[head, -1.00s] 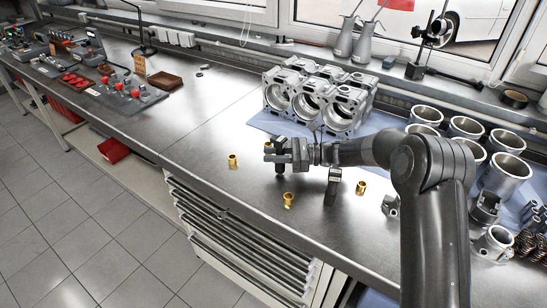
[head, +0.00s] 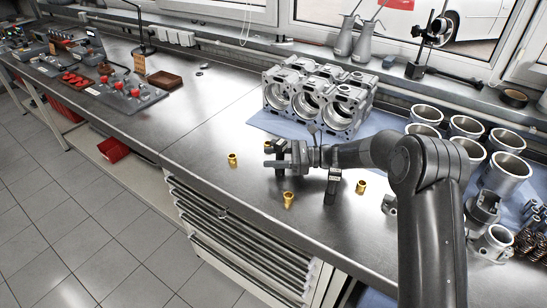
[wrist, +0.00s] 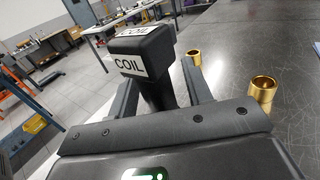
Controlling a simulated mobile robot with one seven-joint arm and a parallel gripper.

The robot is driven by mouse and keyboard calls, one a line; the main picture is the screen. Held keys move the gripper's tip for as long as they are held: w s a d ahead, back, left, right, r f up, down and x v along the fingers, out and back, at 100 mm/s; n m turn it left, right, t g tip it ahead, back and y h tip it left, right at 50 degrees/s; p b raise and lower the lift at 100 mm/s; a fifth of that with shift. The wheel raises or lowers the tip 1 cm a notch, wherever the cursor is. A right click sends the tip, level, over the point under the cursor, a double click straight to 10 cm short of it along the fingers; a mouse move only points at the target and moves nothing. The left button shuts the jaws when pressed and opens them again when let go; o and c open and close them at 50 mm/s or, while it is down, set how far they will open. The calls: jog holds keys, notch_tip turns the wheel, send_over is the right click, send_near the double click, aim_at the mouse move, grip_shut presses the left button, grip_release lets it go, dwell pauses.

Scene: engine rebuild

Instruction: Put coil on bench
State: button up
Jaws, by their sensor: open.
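A black coil (wrist: 155,48) with a white "COIL" label stands between the two spread fingers of my gripper in the wrist view. In the head view this coil (head: 280,173) is mostly hidden by my gripper (head: 276,157), low over the steel bench (head: 215,115). My gripper is open around the coil; its base seems to be on the bench top, though the contact is hard to see. A second black coil-like part (head: 332,186) stands upright on the bench to the right of my gripper.
Brass bushings (head: 232,160), (head: 288,199), (head: 361,187) stand close around my gripper. An engine block (head: 318,100) sits behind on a blue cloth. Cylinder liners (head: 505,175) stand at the right.

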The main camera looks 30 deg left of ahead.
jog(key=v, duration=1.2)
jog(key=shift+r, duration=0.1)
jog(key=s+r+n+g+h, duration=0.1)
jog(key=s+r+n+h, duration=0.25)
jog(key=s+r, duration=0.45)
jog(key=s+d+r+n+t+h, duration=0.2)
jog(key=s+d+r+t, duration=0.1)
jog(key=d, duration=0.5)
jog(key=s+d+r+n+t+h, duration=0.15)
jog(key=d+t, duration=0.25)
jog(key=d, duration=0.4)
jog(key=s+d+r+n+t+h, duration=0.1)
jog(key=s+d+r+t+h, duration=0.2)
jog(key=d, duration=0.6)
jog(key=s+d+n+t+h, duration=0.1)
jog(key=s+d+t+h, duration=0.1)
jog(key=s+d, duration=0.4)
jog(key=s+d+n+t+h, duration=0.2)
jog(key=s+d, duration=0.4)
jog(key=d, duration=0.6)
jog(key=t+h, duration=0.1)
jog(key=t, duration=0.1)
jog(key=shift+f+t, duration=0.2)
jog(key=shift+t, duration=0.1)
